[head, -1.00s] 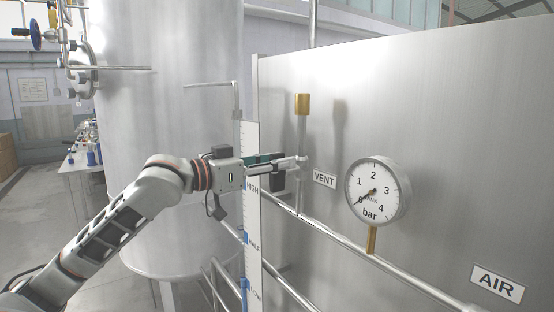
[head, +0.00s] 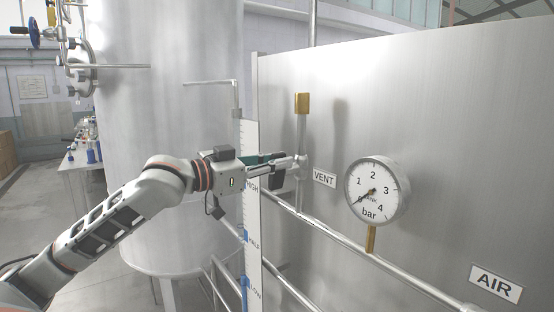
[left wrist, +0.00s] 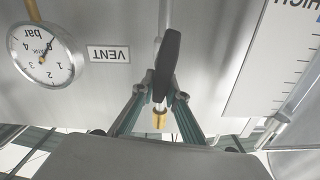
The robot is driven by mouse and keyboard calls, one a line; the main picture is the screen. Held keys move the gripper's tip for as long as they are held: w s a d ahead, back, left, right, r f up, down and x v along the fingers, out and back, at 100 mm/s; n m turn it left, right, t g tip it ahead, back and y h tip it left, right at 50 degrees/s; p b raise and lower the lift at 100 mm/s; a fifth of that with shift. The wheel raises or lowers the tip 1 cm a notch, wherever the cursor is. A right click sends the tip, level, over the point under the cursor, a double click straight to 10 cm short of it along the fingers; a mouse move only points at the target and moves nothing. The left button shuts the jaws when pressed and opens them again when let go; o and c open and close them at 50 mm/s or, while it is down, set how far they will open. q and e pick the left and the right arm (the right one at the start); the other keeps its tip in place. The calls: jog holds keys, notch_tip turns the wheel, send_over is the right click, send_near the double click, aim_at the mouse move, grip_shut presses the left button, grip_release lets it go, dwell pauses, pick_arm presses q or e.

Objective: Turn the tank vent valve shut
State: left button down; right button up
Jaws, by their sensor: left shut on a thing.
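The tank vent valve is on the thin vertical pipe beside the VENT label (head: 324,179), below a brass cap (head: 302,103). Its black lever handle (left wrist: 168,60) shows in the left wrist view, rising tilted between my fingertips. My left gripper (head: 296,165) is at the valve, shut on the handle; it also shows in the left wrist view (left wrist: 160,95). The valve body is mostly hidden behind my fingers in the head view. My right gripper is in neither view.
A pressure gauge (head: 376,190) stands on the pipe to the right, its needle near 0. A level scale (head: 251,220) stands upright near my left gripper. An AIR label (head: 496,284) is at the lower right. A large steel tank (head: 165,130) is behind my arm.

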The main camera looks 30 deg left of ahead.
aim_at(283, 174)
pick_arm(q)
jog(key=m, duration=0.3)
jog(key=shift+s+d+f+m+p, duration=0.1)
jog(key=shift+s+d+m+p, duration=0.1)
jog(key=shift+d+m+p, duration=0.15)
jog(key=m, duration=0.3)
jog(key=d+f+m, duration=0.1)
jog(key=m, duration=0.5)
jog(key=shift+s+d+f, duration=0.15)
jog(key=shift+s+f, duration=0.1)
jog(key=shift+f, duration=0.05)
jog(key=shift+d+f+m, duration=0.1)
jog(key=shift+f+m, duration=0.15)
jog(key=shift+m, duration=0.6)
jog(key=shift+f+m, duration=0.2)
jog(key=shift+m, duration=0.6)
jog(key=c, duration=2)
grip_release()
jog(key=shift+r, duration=4.95)
